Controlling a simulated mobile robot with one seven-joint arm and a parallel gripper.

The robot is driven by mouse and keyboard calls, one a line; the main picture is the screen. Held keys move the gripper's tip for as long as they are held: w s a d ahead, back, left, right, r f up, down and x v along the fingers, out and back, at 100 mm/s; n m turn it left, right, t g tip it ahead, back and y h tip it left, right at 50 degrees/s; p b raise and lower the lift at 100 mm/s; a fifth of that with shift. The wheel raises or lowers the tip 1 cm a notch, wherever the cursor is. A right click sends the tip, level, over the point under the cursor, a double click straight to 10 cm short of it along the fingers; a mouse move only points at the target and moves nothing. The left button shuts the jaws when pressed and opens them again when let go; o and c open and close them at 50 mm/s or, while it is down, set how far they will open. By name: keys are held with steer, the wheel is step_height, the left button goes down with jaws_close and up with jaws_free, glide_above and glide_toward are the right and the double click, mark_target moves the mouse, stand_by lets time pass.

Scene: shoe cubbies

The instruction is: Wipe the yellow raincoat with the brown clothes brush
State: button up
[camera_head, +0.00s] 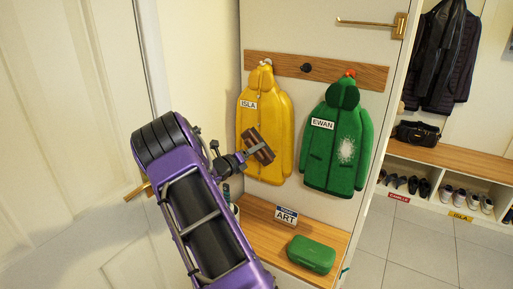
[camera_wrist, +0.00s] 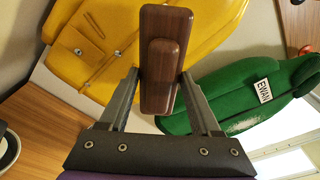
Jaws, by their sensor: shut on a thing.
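The yellow raincoat (camera_head: 278,107) hangs on the wooden peg rail and carries an ISLA label. It also shows in the wrist view (camera_wrist: 95,45). My gripper (camera_head: 255,150) is shut on the brown clothes brush (camera_head: 259,148). In the wrist view the brush (camera_wrist: 163,75) sits upright between the two fingers, its wooden back and raised grip facing the camera. In the head view the brush lies in front of the raincoat's lower middle. Its bristles are hidden, so I cannot tell whether they touch the coat.
A green EWAN coat (camera_head: 338,135) with a whitish patch hangs just right of the raincoat. Below is a wooden bench (camera_head: 262,235) with an ART sign (camera_head: 286,215) and a green case (camera_head: 311,254). A brass bar (camera_head: 365,23) juts out at upper right. A white door (camera_head: 60,120) stands left.

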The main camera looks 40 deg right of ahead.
steer(key=shift+a, duration=0.1)
steer(key=p+v, duration=0.1)
steer(key=v, duration=0.1)
steer(key=shift+s+a+f, duration=0.1)
steer(key=shift+s+a, duration=0.2)
steer(key=shift+a, duration=0.05)
steer(key=shift+a, duration=0.1)
stand_by(0.6)
